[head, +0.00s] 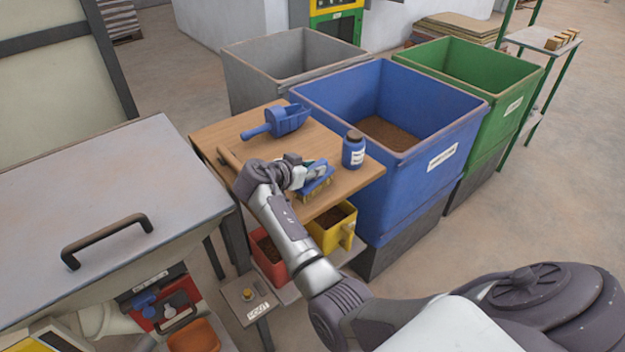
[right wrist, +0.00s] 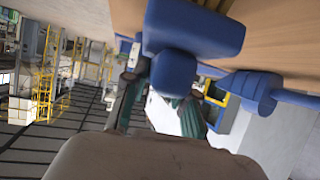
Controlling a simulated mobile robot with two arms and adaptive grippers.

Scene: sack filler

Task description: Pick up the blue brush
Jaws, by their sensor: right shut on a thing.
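The blue brush (head: 319,184), with yellow bristles below its block, is at the front part of the small wooden table (head: 230,135). My right gripper (head: 303,175) reaches over the table from the front and is shut on the brush, hiding part of it. In the right wrist view a blue block and grip, which look like the brush (right wrist: 195,28), sit at my fingers (right wrist: 158,92). I cannot tell whether the bristles touch the tabletop. My left gripper is not in view.
A blue scoop (head: 287,119) lies at the table's back, and a blue jar (head: 353,152) stands near its right edge. Red (head: 270,262) and yellow (head: 331,236) containers sit below. A large blue bin (head: 425,175) stands close on the right; a grey machine lid (head: 90,195) is left.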

